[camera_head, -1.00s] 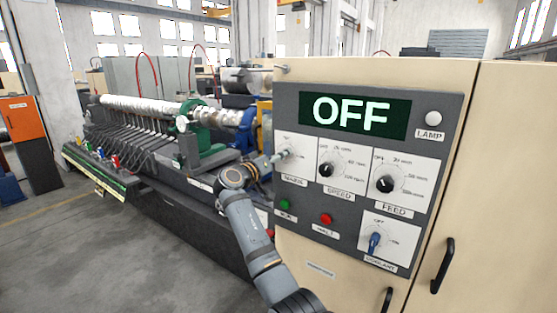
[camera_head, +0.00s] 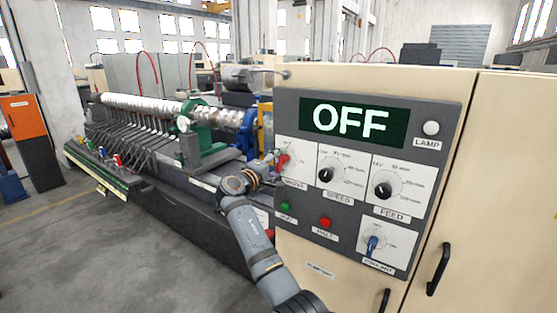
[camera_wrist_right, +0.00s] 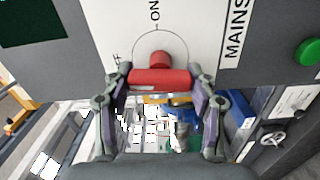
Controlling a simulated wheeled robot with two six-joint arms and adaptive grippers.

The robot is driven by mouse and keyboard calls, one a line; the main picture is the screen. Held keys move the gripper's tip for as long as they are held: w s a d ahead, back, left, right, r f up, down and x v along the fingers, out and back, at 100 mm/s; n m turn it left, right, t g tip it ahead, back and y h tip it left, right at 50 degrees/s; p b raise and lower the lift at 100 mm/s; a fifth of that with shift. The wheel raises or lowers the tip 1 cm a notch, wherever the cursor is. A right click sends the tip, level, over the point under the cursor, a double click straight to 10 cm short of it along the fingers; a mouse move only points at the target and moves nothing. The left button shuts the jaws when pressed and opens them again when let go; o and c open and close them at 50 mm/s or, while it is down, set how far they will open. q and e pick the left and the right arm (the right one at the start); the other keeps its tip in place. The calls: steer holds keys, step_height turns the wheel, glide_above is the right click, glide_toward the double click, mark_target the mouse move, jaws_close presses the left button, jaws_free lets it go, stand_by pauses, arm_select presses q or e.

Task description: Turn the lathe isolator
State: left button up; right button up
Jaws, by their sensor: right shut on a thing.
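The lathe isolator is a red handle (camera_head: 283,161) on the MAINS plate, at the upper left of the control panel (camera_head: 345,229). In the right wrist view the red handle (camera_wrist_right: 160,79) lies as a bar across the picture, in front of a white plate marked ON and MAINS. My right gripper (camera_wrist_right: 160,82) is shut on it, with one finger at each end of the bar. In the head view my right gripper (camera_head: 270,166) reaches the handle from the left. The display (camera_head: 350,120) reads OFF. My left gripper is not in view.
SPEED (camera_head: 326,175) and FEED (camera_head: 384,190) knobs and a blue COOLANT switch (camera_head: 373,244) are right of the isolator. Green (camera_head: 285,206) and red (camera_head: 325,222) buttons sit below. The lathe (camera_head: 190,130) stands behind my arm. Floor at left is clear.

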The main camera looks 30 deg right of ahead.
steer(key=shift+n, duration=0.6)
steer(key=shift+p, duration=0.3)
steer(key=o, duration=1.2)
steer(key=shift+c, duration=0.2)
steer(key=shift+a, duration=0.1)
steer(key=v, duration=1.2)
